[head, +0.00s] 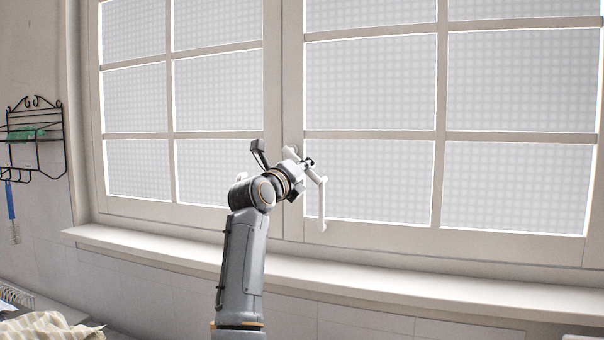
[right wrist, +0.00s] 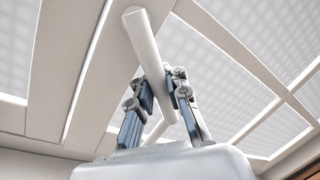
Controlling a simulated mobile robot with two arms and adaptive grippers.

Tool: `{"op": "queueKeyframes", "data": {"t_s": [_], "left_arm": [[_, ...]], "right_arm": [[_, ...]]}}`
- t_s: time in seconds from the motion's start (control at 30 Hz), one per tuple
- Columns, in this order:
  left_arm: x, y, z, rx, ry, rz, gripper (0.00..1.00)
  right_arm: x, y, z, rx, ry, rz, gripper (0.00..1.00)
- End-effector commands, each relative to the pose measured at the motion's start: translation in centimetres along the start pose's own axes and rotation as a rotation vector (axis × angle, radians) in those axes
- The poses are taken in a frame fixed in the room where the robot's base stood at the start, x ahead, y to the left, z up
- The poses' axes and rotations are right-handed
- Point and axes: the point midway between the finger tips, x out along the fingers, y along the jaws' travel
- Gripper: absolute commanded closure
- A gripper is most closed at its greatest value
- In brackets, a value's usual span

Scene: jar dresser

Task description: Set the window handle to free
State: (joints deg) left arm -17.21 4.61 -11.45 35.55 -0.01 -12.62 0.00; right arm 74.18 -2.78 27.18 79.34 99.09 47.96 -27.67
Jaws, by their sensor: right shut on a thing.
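The window handle (head: 322,205) is a white lever on the middle frame of the window. In the head view its visible part hangs downward to the right of my right gripper (head: 307,163), and the gripper hides part of it. In the right wrist view the handle (right wrist: 146,48) is a smooth white bar that runs between the two fingers of my right gripper (right wrist: 161,90). The fingers are closed on it from both sides. My left gripper is not in view.
The window (head: 370,85) has two paned sashes and looks closed. A pale sill (head: 400,290) runs below it. A black wire rack (head: 35,140) hangs on the left wall, with a blue-handled brush (head: 10,203) below. Striped cloth (head: 45,328) lies at bottom left.

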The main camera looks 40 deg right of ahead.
Motion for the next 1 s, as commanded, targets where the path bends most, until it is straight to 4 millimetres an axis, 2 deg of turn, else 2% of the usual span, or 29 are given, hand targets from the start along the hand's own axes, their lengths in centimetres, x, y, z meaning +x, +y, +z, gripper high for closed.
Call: {"op": "queueKeyframes", "data": {"t_s": [0.5, 1.0], "left_arm": [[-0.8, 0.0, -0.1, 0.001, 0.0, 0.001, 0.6], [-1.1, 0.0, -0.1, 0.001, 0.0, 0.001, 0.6]], "right_arm": [[0.4, -2.0, 1.0, -0.41, -0.084, 0.0, 1.0], [0.5, -2.5, 1.6, -0.549, -0.111, -0.001, 1.0]]}}
